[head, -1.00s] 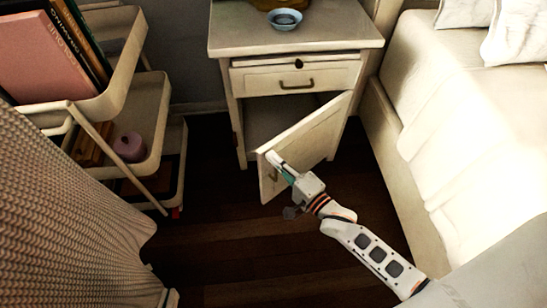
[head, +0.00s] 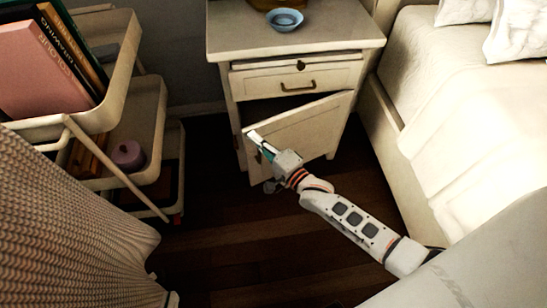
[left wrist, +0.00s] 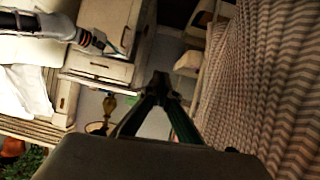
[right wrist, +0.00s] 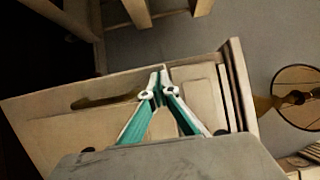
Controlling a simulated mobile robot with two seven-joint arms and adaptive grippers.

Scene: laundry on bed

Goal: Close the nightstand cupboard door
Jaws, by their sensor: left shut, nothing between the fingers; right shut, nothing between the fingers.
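The white nightstand (head: 222,50) stands against the wall, its cupboard door (head: 312,125) partly open below the drawer (head: 290,82). The door is hinged at the right; its free left edge stands out from the frame, leaving a dark wedge-shaped gap at the top. My right gripper (head: 254,140) is shut and empty, its fingertips at the door's outer face near the free edge; I cannot tell whether they touch. It also shows in the right wrist view (right wrist: 162,76). My left gripper (left wrist: 160,84) is shut and empty, seen only in the left wrist view, away from the door.
A shelf cart (head: 120,85) with books stands to the left. The bed (head: 460,120) is close on the right. A blue bowl (head: 284,19) sits on the nightstand top. A patterned fabric surface (head: 70,220) fills the lower left. Dark floor (head: 220,230) lies clear in front.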

